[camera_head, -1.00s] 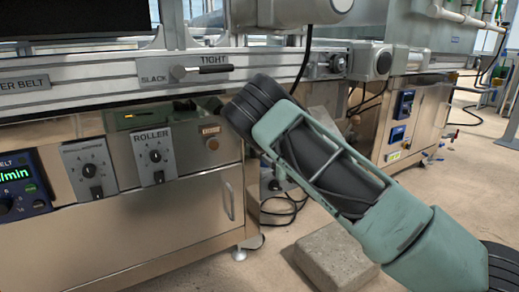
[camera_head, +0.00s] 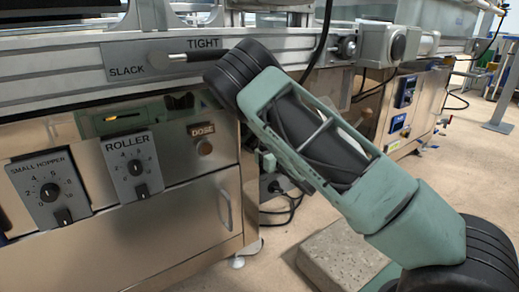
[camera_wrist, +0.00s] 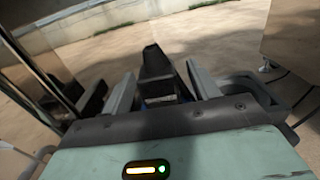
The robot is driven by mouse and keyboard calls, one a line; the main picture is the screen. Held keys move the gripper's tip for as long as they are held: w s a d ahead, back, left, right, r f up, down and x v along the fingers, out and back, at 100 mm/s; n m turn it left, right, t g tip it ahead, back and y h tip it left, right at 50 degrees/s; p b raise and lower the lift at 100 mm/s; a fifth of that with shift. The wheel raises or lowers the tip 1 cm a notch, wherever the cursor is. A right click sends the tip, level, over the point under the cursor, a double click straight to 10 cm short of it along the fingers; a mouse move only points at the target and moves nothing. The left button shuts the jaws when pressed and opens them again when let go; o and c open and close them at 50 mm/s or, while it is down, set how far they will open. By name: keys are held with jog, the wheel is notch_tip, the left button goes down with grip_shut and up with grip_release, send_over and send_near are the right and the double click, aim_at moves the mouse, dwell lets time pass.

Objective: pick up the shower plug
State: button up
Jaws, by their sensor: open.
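I cannot make out the shower plug for certain in either view. My gripper (camera_wrist: 158,74) is open in the wrist view, its two grey fingers standing apart. A dark, upright block shows between the fingers; I cannot tell whether it is the plug or part of my gripper. There is a little blue at its base. In the head view my arm crosses from the lower right to the machine front, and my gripper is not clearly visible behind it.
The steel machine front carries a roller knob (camera_head: 135,167), a small hopper knob (camera_head: 50,192), a dose button (camera_head: 205,149) and a slack-tight lever (camera_head: 187,57). A black cable (camera_head: 321,45) hangs behind my arm. A concrete block (camera_head: 343,262) lies on the floor.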

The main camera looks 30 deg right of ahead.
jog(key=c, duration=1.1)
jog(key=shift+c, duration=0.2)
jog(key=shift+r, duration=0.1)
